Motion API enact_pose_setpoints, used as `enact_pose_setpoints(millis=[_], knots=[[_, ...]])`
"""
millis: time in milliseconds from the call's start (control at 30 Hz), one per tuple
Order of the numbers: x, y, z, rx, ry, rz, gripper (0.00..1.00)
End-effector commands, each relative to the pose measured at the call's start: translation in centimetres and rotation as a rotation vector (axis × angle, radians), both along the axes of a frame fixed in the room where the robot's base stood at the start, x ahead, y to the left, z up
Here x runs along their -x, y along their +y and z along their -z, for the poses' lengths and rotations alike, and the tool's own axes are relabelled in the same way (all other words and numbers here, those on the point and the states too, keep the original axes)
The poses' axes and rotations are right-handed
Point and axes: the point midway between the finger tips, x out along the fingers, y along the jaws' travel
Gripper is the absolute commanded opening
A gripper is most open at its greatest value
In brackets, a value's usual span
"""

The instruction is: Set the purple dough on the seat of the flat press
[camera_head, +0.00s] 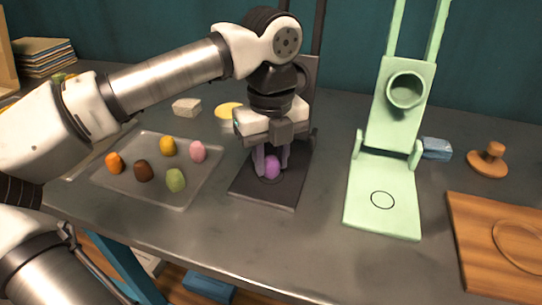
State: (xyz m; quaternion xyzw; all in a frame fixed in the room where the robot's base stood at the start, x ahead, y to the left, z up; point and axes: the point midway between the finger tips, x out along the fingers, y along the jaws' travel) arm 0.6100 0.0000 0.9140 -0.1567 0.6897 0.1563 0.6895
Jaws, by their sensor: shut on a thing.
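The purple dough (272,168) is a small rounded lump between the fingers of my gripper (271,163). My gripper points down and is shut on it, over the base plate of a dark press (262,196). I cannot tell whether the dough touches the plate. My arm and gripper hide much of this press's upper part and any seat mark on its plate. A pale green press (365,205) stands to the right, with a ring marked on its base and a round cup on its raised plate. The dark press's pressing face is hidden.
A clear tray (205,180) at left holds several coloured dough lumps. A white block (187,107) and yellow disc (229,109) lie behind it. At right are a blue block (436,148), a wooden knobbed piece (489,162) and a wooden board (480,270). The front middle of the table is clear.

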Motion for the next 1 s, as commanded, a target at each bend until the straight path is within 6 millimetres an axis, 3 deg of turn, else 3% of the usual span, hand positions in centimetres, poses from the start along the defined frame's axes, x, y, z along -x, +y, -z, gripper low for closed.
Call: enact_pose_setpoints(millis=[800, 833, 1000], knots=[[0.00, 0.00, 0.31, 0.000, 0.000, 0.000, 0.08], [0.00, 0.00, 0.28, 0.000, 0.000, 0.000, 0.33], [0.00, 0.00, 0.26, 0.000, 0.000, 0.000, 0.55]])
